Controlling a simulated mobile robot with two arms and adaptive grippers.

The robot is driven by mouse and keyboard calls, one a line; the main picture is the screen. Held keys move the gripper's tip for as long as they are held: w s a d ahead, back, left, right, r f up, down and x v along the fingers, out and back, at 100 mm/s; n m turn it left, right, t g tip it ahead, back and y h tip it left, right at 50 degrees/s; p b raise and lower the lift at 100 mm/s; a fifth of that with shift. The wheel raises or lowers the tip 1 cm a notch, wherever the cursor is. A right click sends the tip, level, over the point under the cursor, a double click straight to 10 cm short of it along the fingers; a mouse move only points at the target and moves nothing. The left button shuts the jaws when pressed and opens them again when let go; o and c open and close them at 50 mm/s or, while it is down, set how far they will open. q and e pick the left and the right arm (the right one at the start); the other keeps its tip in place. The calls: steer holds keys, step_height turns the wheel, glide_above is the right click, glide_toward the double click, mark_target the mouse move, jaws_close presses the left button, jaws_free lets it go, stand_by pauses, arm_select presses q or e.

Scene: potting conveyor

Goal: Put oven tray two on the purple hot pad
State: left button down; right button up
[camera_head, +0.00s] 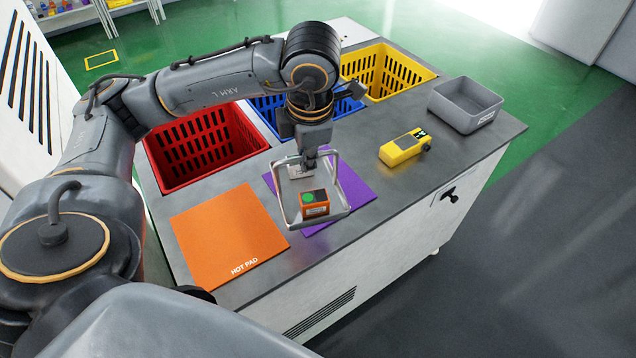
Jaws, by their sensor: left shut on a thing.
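A small metal tray (292,216) with a raised wire handle is over the purple hot pad (352,190). An orange box (316,208) with a green round mark on top sits in it. My left gripper (311,158) is shut on the tray's handle from above. The tray covers part of the purple pad; I cannot tell whether it touches the pad or hangs just above it. Any number on the tray is not readable. My right gripper is not in view.
An orange hot pad (225,235) lies left of the tray. Red (205,150), blue (268,112) and yellow (395,70) baskets are sunk along the back. A yellow device (402,148) and a grey bin (466,104) stand to the right. The counter between pad and device is clear.

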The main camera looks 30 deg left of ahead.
arm_select(q)
steer(key=n, duration=0.2)
steer(key=a+n, duration=0.1)
steer(key=shift+r+g, duration=0.25)
steer(key=shift+g, duration=0.05)
steer(key=shift+w, duration=0.25)
steer(key=w+f+p, duration=0.1)
steer(key=w, duration=0.1)
steer(key=w+a+f+p, duration=0.1)
steer(key=w, duration=0.2)
steer(key=w+f+p, duration=0.1)
steer(key=w, duration=0.2)
steer(key=shift+w+a+f, duration=0.15)
steer(key=shift+a+f, duration=0.1)
steer(key=shift+a, duration=0.15)
steer(key=w+f+p, duration=0.1)
steer(key=f, duration=0.2)
steer(key=w+f+p, duration=0.1)
steer(key=w+f, duration=0.1)
steer(key=f, duration=0.1)
steer(key=w+a+f+p, duration=0.1)
steer(key=w+f+p, duration=0.1)
steer(key=shift+f, duration=0.75)
